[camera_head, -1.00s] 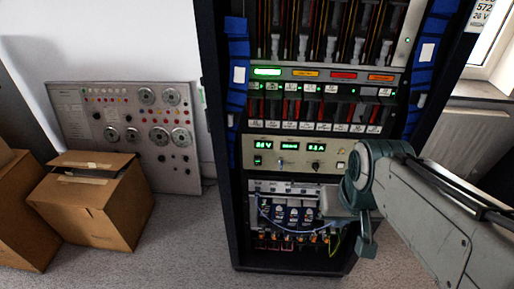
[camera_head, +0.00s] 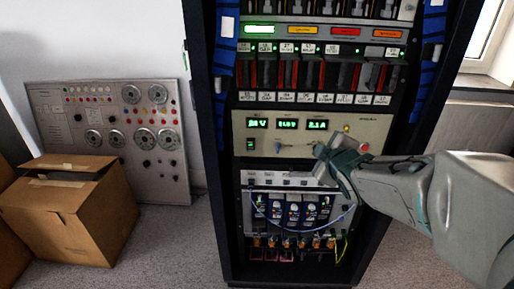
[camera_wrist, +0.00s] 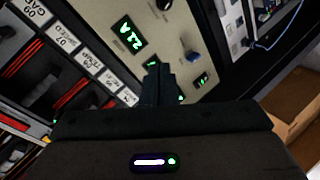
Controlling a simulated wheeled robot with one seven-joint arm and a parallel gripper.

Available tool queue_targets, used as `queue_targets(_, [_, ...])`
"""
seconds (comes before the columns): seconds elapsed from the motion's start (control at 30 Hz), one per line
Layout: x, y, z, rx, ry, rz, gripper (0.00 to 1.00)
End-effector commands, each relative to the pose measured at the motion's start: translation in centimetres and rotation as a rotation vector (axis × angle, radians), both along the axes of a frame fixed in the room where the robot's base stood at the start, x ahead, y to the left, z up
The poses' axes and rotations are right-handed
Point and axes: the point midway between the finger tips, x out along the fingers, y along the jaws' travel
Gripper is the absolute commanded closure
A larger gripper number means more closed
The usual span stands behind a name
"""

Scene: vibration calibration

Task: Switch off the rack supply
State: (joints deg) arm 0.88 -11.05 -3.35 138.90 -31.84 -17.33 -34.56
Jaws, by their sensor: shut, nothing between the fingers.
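The rack supply is a beige panel (camera_head: 239,130) across the middle of the dark rack, with three lit green displays (camera_head: 287,124). A small green-lit switch (camera_head: 250,145) sits at its lower left. My gripper (camera_head: 319,152) is shut and empty at the panel's lower middle, right of the blue knob. In the wrist view my shut fingers (camera_wrist: 158,70) point at the tilted panel, near the 2.1 A display (camera_wrist: 130,38) and a knob (camera_wrist: 190,56). Contact cannot be told.
Card rows with white labels (camera_head: 310,98) stand above the supply. A lower unit with blue wiring (camera_head: 290,208) stands below. A cardboard box (camera_head: 75,210) and a grey instrument panel (camera_head: 110,140) are at the left. The floor between box and rack is clear.

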Motion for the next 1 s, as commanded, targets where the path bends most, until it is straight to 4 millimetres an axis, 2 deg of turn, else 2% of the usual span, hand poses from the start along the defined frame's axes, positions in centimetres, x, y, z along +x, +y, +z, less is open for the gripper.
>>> queue_targets(0.03, [0.9,0.8,-2.7,-0.045,-0.056,0.068,1.00])
queue_targets(0.2, [2.6,4.0,-5.7,-0.193,-0.269,0.313,1.00])
queue_targets(0.43, [2.3,8.1,-9.2,-0.317,-0.534,0.581,1.00])
queue_targets(0.63, [1.5,9.8,-10.3,-0.352,-0.664,0.693,1.00])
queue_targets(1.0, [1.2,10.1,-10.2,-0.357,-0.689,0.714,1.00])
